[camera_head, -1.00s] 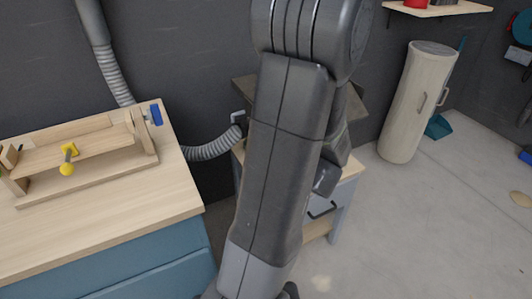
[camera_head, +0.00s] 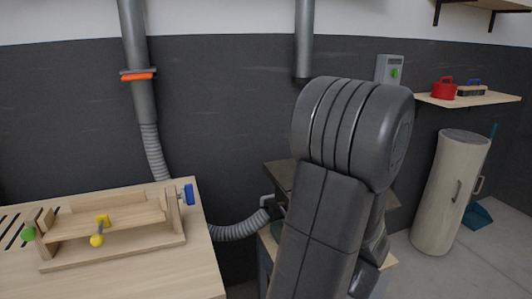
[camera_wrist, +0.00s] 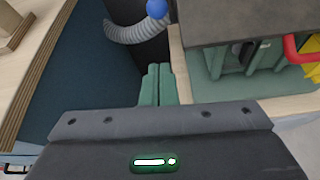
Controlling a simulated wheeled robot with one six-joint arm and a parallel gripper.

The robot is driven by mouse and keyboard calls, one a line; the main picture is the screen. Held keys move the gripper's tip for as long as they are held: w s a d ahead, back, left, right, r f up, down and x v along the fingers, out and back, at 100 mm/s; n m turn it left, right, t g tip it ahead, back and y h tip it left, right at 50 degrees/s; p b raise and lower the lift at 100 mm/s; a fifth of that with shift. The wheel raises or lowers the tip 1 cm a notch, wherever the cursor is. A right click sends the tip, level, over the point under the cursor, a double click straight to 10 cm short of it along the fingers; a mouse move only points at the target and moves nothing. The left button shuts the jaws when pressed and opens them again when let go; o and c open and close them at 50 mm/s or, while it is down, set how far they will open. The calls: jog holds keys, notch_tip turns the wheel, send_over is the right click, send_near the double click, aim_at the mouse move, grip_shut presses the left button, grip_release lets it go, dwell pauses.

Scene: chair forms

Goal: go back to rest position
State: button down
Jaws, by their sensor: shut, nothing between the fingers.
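My gripper (camera_wrist: 159,72) shows in the wrist view as two green fingers pressed together, with nothing between them. They point down toward the gap between the wooden workbench and a second bench, apart from both. In the head view my dark grey arm rises right of centre, and the gripper is hidden. A wooden form (camera_head: 115,228) with a yellow knob, a blue knob and a green knob stands on the light wood workbench (camera_head: 190,278) at the left.
The second bench (camera_wrist: 178,75), with green fittings and a red handle (camera_wrist: 300,50), stands close right of the fingers. A grey hose (camera_head: 240,231) runs between the benches. A beige cylinder (camera_head: 450,195) stands far right. A wall shelf (camera_head: 490,99) holds a red item.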

jog(key=w+a+f+t+y+b, duration=0.1)
jog(key=w+a+f+t+b, duration=0.1)
jog(key=w+b, duration=0.3)
jog(key=w+a+f+t+y+b, duration=0.1)
jog(key=w+f+t+b, duration=0.4)
jog(key=b, duration=0.4)
jog(key=shift+b+x, duration=0.4)
jog(key=shift+x, duration=0.45)
jog(key=shift+a+f, duration=0.1)
jog(key=shift+f, duration=0.15)
jog(key=shift+y, duration=0.3)
